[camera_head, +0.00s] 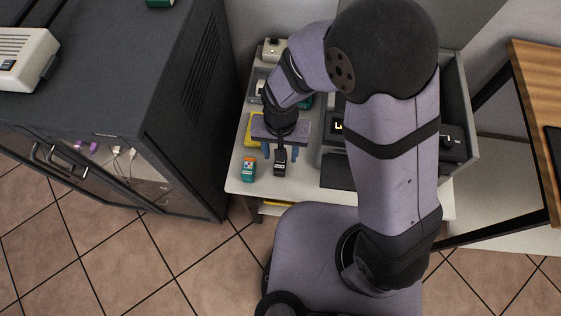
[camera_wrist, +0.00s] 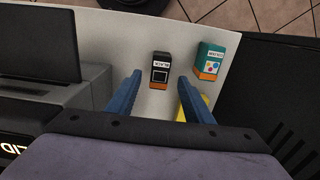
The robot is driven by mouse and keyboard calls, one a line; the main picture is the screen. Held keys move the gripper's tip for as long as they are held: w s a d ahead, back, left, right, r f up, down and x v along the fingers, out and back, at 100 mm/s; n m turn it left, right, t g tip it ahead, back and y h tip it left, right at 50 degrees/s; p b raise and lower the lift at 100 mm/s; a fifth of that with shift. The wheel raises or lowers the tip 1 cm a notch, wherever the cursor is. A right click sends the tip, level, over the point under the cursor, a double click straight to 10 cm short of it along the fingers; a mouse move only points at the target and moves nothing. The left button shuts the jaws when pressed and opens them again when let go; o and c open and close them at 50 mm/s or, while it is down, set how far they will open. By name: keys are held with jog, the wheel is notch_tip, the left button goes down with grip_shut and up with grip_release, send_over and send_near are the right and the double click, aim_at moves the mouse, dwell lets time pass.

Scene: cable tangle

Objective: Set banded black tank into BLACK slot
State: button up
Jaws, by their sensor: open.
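The black tank (camera_wrist: 160,72) stands on the white table top, with a white label and a thin orange band. It also shows in the head view (camera_head: 280,163) at the gripper. My gripper (camera_wrist: 160,79) is open, its two blue fingers pointing toward the tank, one to each side. In the head view my gripper (camera_head: 281,152) hangs above the table with the tank beneath it. I cannot tell how far the fingers are from the tank. The grey printer (camera_head: 330,165) stands to the right, partly hidden by my arm. The BLACK slot cannot be made out.
A teal and orange color tank (camera_head: 248,169) stands left of the black tank, close to the right finger in the wrist view (camera_wrist: 211,60). A yellow item (camera_head: 253,130) lies behind the gripper. A dark cabinet (camera_head: 190,110) stands left of the white table (camera_head: 236,183).

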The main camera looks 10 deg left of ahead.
aim_at(280, 164)
jog(key=shift+s+f, duration=0.1)
jog(key=shift+f, duration=2.3)
grip_shut()
